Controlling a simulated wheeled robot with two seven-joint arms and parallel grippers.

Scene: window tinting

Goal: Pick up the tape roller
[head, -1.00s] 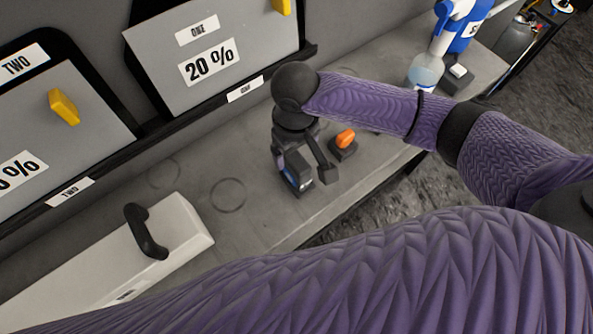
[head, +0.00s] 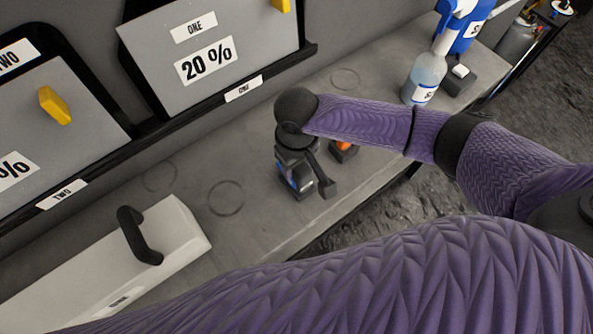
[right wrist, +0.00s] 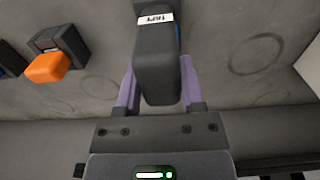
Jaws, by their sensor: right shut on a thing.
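The tape roller is a dark block with a blue side (head: 292,183) at the bench's middle in the head view. In the right wrist view its dark body (right wrist: 158,62) with a white label stands between the purple fingers. My right gripper (head: 298,170) is shut on it from above; the fingers also show in the right wrist view (right wrist: 158,92). The gripper hides part of the roller, and I cannot tell if it touches the bench. My left gripper is not in view.
An orange-topped tool in a dark holder (right wrist: 50,62) is close beside the roller. A spray bottle (head: 425,80) stands at the back right of the grey bench (head: 262,225). A white box with a black handle (head: 180,235) lies at the left. Sample panels (head: 215,45) line the back.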

